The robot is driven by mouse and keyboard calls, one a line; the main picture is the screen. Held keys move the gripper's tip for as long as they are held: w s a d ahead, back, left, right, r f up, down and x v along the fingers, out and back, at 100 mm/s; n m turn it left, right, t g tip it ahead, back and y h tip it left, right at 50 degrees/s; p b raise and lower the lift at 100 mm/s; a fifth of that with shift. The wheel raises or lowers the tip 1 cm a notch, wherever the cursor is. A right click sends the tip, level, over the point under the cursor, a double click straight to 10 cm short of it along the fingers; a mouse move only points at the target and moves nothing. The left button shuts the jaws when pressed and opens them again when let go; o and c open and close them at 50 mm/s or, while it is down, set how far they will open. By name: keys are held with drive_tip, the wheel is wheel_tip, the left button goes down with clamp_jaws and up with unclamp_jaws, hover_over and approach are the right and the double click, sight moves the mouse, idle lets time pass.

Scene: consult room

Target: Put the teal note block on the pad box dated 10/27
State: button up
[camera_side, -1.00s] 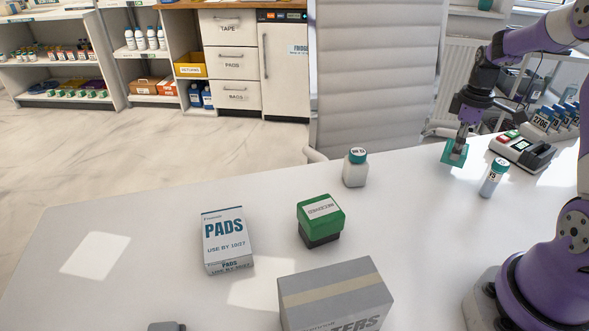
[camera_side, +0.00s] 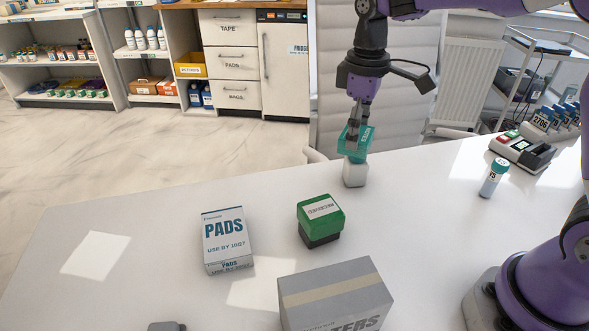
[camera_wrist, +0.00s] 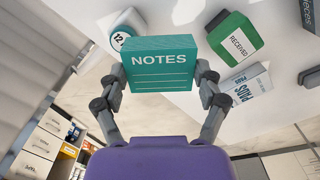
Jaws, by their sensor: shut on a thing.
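The teal note block (camera_side: 356,141), marked NOTES in the wrist view (camera_wrist: 160,75), is held between the fingers of my gripper (camera_side: 355,126). My gripper (camera_wrist: 160,82) is shut on its two sides and holds it in the air. In the side view the block overlaps the white bottle (camera_side: 355,174) and hides its cap. The pad box (camera_side: 225,235), white and blue with USE BY 10/27, lies on the table left of the block, toward the camera. Its top is bare. It also shows in the wrist view (camera_wrist: 246,88) at the right.
A green stamp (camera_side: 320,215) marked RECEIVED stands between the pad box and the bottle. A large grey box (camera_side: 335,295) is at the front. The table left of the pad box is clear.

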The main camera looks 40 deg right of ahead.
drive_tip(key=s+a+r+n, duration=0.1)
drive_tip(key=s+a, duration=0.2)
drive_tip(key=a, duration=0.7)
drive_tip(key=s+a+n, duration=0.1)
drive_tip(key=s+a, duration=0.3)
drive_tip(key=a, duration=0.6)
drive_tip(key=s+a+r+n, duration=0.1)
drive_tip(key=s+a, duration=0.2)
drive_tip(key=a, duration=0.7)
hover_over(237, 249)
wheel_tip(237, 249, down, 7)
drive_tip(key=shift+r, duration=0.2)
drive_tip(key=shift+f, duration=2)
drive_tip(key=shift+f, duration=0.15)
drive_tip(key=o, duration=1)
drive_tip(key=shift+o, duration=0.2)
